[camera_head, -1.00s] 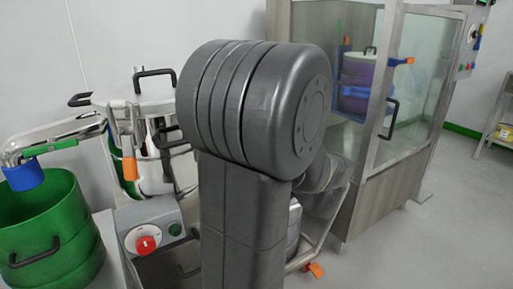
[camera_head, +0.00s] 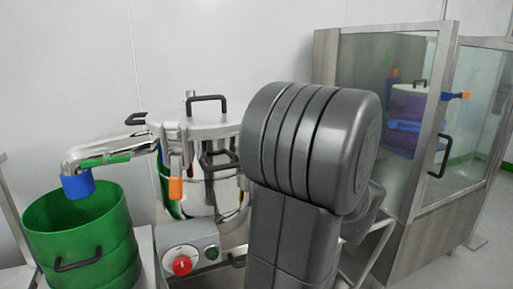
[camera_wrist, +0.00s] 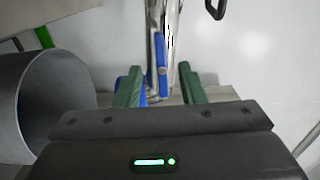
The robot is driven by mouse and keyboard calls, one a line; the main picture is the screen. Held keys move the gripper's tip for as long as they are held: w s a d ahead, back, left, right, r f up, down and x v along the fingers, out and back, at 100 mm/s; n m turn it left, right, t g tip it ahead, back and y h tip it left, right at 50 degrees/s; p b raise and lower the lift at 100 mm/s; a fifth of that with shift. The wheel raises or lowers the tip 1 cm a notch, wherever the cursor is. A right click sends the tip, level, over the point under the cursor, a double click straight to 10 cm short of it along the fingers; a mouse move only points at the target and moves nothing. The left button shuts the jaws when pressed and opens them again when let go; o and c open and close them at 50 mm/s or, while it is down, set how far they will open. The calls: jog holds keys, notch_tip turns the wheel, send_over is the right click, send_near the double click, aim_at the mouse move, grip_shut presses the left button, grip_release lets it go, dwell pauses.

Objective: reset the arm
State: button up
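My arm shows in the head view as a thick dark grey upright link with a ribbed, rounded joint on top (camera_head: 310,145). It stands right of the steel vessel and partly in front of the glazed cabinet. My gripper is hidden behind it in the head view. In the wrist view my gripper (camera_wrist: 160,72) shows two green fingers standing apart, with nothing held between them. A shiny steel pipe (camera_wrist: 168,25) and a blue part (camera_wrist: 162,75) show beyond the gap; I cannot tell how far off they are.
A lidded steel vessel (camera_head: 215,130) has a spout with a blue end (camera_head: 77,186) over an open green drum (camera_head: 85,255). A control box with a red knob (camera_head: 182,265) stands in front. A glazed cabinet (camera_head: 400,220) at right holds a purple drum (camera_head: 405,105).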

jog(key=b+x, duration=0.1)
jog(key=x, duration=0.7)
jog(key=shift+w+a, duration=0.1)
jog(key=shift+w, duration=0.1)
jog(key=shift+s, duration=0.1)
jog(key=p+v, duration=0.3)
jog(key=v, duration=1.1)
jog(key=x, duration=0.4)
jog(key=b+x, duration=0.1)
jog(key=x, duration=0.4)
jog(key=b+x, duration=0.1)
jog(key=x, duration=0.4)
jog(key=shift+r, duration=0.3)
jog(key=m+p, duration=0.1)
jog(key=p, duration=0.2)
jog(key=m+p, duration=0.2)
jog(key=p, duration=0.1)
jog(key=shift+r, duration=0.3)
jog(key=shift+p, duration=0.3)
jog(key=shift+m+p, duration=0.5)
jog(key=shift+f, duration=0.1)
